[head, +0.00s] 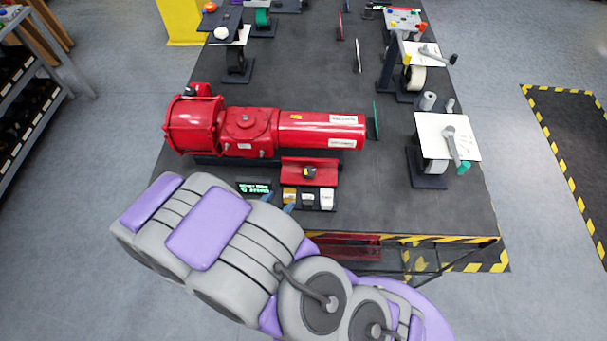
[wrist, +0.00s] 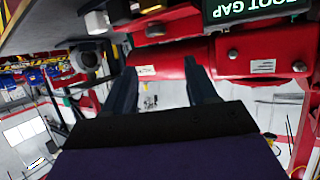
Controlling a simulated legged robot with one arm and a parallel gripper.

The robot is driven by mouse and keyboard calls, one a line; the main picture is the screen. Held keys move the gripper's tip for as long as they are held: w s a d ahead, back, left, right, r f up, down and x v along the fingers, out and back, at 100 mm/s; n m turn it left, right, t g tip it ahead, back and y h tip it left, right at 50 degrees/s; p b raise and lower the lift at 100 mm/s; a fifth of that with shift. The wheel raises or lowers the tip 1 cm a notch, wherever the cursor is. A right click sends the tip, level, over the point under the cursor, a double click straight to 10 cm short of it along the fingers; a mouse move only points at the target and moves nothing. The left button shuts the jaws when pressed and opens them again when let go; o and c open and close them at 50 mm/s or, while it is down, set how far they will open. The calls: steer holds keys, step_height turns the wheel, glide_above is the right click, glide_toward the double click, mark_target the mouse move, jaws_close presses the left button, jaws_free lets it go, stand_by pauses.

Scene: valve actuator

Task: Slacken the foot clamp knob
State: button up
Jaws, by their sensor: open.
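The red valve actuator (head: 245,130) lies across the near part of the dark table. A small red bracket (head: 322,172) stands in front of it and carries a dark knob (head: 309,172), which I take to be the foot clamp knob. The wrist view is upside down and shows a dark round part (wrist: 155,31) near its top, probably the same knob. My gripper (wrist: 160,66) is open and empty, its fingers apart with the red actuator body (wrist: 170,62) beyond them. In the head view only its fingertips (head: 279,202) show past my arm, left of and nearer than the knob.
A display (head: 254,188), reading "FOOT GAP" in the wrist view (wrist: 252,9), sits beside orange, dark and white blocks (head: 327,198) in front of the bracket. A white-topped stand (head: 430,125) is to the right. Bare table lies between it and the actuator.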

glide_toward(305, 175)
steer(key=w+d, duration=0.1)
steer(key=d, duration=0.1)
steer(key=shift+w+d+f+b, duration=0.2)
steer(key=shift+w+d+b, duration=0.1)
steer(key=shift+w, duration=0.1)
steer(key=w, duration=0.1)
steer(key=w+f, duration=0.1)
steer(key=w, duration=0.1)
steer(key=w+f, duration=0.1)
steer(key=shift+w+f, duration=0.25)
steer(key=shift+w, duration=0.1)
steer(key=shift+w+d+f, duration=0.2)
steer(key=shift+w+d, duration=0.45)
steer(key=shift+d, duration=0.65)
steer(key=shift+a, duration=0.65)
steer(key=c, duration=0.3)
steer(key=shift+d, duration=0.2)
steer(key=c, duration=0.5)
